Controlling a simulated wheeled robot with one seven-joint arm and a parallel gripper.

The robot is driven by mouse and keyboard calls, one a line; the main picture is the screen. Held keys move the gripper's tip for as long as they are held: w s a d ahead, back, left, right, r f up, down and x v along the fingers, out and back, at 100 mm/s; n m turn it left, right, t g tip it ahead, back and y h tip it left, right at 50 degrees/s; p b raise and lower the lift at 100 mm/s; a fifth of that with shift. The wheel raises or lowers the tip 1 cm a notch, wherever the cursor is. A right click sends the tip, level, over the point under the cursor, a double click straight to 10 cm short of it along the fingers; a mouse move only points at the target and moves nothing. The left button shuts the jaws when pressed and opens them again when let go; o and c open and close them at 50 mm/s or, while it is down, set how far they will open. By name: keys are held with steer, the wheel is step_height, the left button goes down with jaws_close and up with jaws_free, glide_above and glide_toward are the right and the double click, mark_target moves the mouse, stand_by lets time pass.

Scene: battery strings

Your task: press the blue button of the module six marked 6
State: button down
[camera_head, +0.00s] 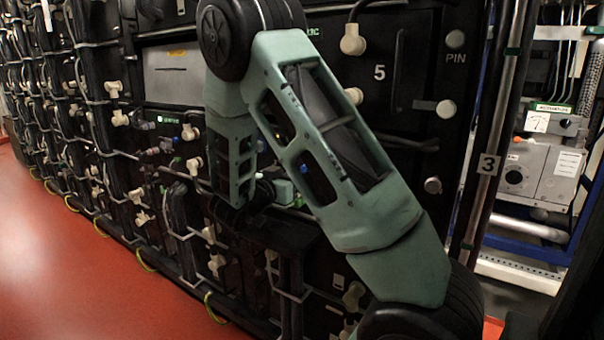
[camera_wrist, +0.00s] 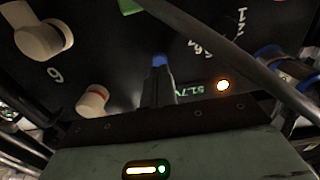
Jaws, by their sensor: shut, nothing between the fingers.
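My gripper (camera_wrist: 157,82) is shut and empty in the wrist view, its fingers pointing at a black module face. A blue button (camera_wrist: 160,60) shows right at the fingertips, partly covered by them; I cannot tell whether they touch it. A white numeral (camera_wrist: 55,75) on that face reads as a 6 or a 9 in this turned picture. A lit orange lamp (camera_wrist: 223,85) and a green voltage readout (camera_wrist: 188,91) are to the right of the fingers. In the head view my arm hides the fingertips and most of this module.
A cream connector (camera_wrist: 42,38) and a red-ringed one (camera_wrist: 93,100) are left of the fingers. A dark cable (camera_wrist: 220,50) crosses at the right. In the head view, module 5 (camera_head: 379,72) is above right, and red floor (camera_head: 90,265) is clear at left.

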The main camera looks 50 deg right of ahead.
steer(key=shift+w+d, duration=0.1)
steer(key=shift+d, duration=1.35)
stand_by(0.4)
steer(key=a+p, duration=0.2)
steer(key=a, duration=0.6)
steer(key=shift+s, duration=0.3)
stand_by(0.7)
